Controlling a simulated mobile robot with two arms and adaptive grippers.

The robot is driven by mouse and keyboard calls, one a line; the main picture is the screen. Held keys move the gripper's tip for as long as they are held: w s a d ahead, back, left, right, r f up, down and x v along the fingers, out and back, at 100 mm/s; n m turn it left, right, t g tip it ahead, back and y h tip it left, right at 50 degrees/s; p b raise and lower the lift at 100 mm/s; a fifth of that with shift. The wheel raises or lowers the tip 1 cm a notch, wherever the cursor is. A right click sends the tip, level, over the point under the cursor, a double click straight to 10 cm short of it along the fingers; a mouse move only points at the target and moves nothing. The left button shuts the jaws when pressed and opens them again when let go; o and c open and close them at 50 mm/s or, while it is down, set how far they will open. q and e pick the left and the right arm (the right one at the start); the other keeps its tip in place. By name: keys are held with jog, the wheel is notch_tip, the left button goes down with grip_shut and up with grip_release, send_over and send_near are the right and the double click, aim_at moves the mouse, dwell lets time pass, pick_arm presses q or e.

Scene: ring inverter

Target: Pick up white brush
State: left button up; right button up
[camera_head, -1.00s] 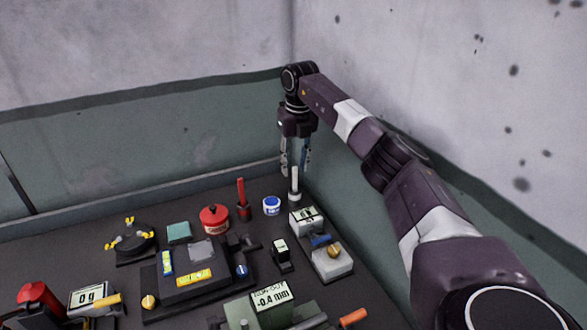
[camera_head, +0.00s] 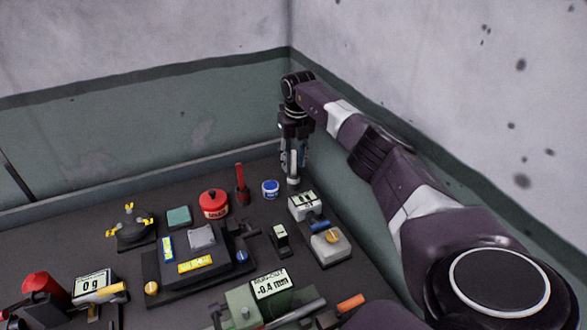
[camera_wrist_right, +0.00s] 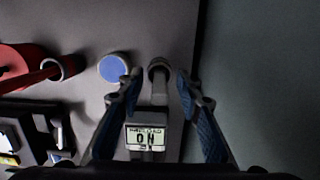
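The white brush (camera_head: 292,168) stands upright in a small dark holder at the back right of the bench, partly hidden by my right gripper (camera_head: 293,160). In the right wrist view the brush (camera_wrist_right: 158,88) shows nearly end-on between the two blue-padded fingers of the right gripper (camera_wrist_right: 158,80). The fingers point down on either side of it and are spread, with a gap visible on each side. My left gripper is not in view.
A blue-lidded jar (camera_head: 270,189) stands just left of the brush. A red-handled brush (camera_head: 240,180) and a red can (camera_head: 214,204) are further left. A force gauge (camera_head: 303,204) is in front; the green wall is close on the right.

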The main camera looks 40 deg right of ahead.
jog(key=shift+c, duration=0.6)
grip_shut()
jog(key=shift+r, duration=0.15)
jog(key=shift+r, duration=0.55)
notch_tip(320, 180, up, 11)
jog(key=shift+r+b, duration=0.1)
jog(key=shift+b, duration=1.05)
notch_tip(320, 180, up, 8)
jog(key=shift+f, duration=0.25)
